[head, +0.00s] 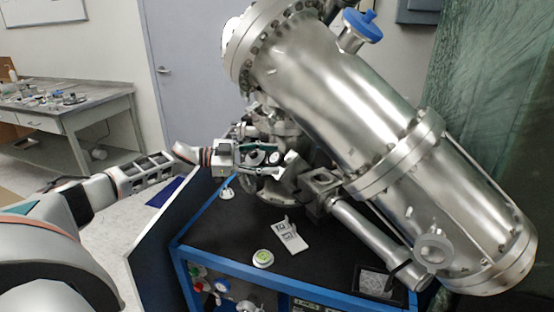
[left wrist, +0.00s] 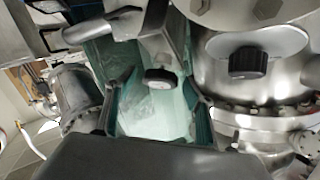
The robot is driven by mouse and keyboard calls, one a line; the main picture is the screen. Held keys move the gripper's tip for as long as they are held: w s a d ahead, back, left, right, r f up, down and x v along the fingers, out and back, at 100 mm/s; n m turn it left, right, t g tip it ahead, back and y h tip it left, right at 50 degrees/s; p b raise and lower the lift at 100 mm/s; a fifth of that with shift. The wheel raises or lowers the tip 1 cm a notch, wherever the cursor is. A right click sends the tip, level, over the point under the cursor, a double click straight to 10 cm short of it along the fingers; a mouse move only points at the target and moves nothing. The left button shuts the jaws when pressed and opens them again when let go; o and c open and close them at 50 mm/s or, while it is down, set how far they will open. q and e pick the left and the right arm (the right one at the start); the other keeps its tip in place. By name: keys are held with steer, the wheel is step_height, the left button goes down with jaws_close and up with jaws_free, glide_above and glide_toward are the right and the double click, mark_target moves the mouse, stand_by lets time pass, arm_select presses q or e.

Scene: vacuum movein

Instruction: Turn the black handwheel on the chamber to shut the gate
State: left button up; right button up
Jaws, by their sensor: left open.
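The metal chamber (head: 345,95) is a large, shiny, tilted cylinder. In the left wrist view, a small black ribbed knob (left wrist: 160,79) on a metal stem shows ahead of and between my fingers. A second, larger black knob (left wrist: 248,62) sits on a round metal flange to the right. I cannot tell for sure which one is the handwheel. My left gripper (head: 270,160) is open at the fittings left of the chamber. In its wrist view the teal-lined fingers (left wrist: 155,108) stand apart with nothing gripped. My right gripper is out of view.
The chamber stands over a blue-framed cart with a black top (head: 225,235). A white bracket (head: 290,237) and a round green-and-white item (head: 263,258) lie on it. A blue-capped port (head: 362,25) rises from the chamber. A cluttered workbench (head: 75,105) stands at the far left.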

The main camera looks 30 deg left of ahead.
arm_select(q)
steer(key=f+v, duration=0.1)
steer(key=v, duration=0.8)
steer(key=shift+s+a+r, duration=0.2)
steer(key=shift+r, duration=0.35)
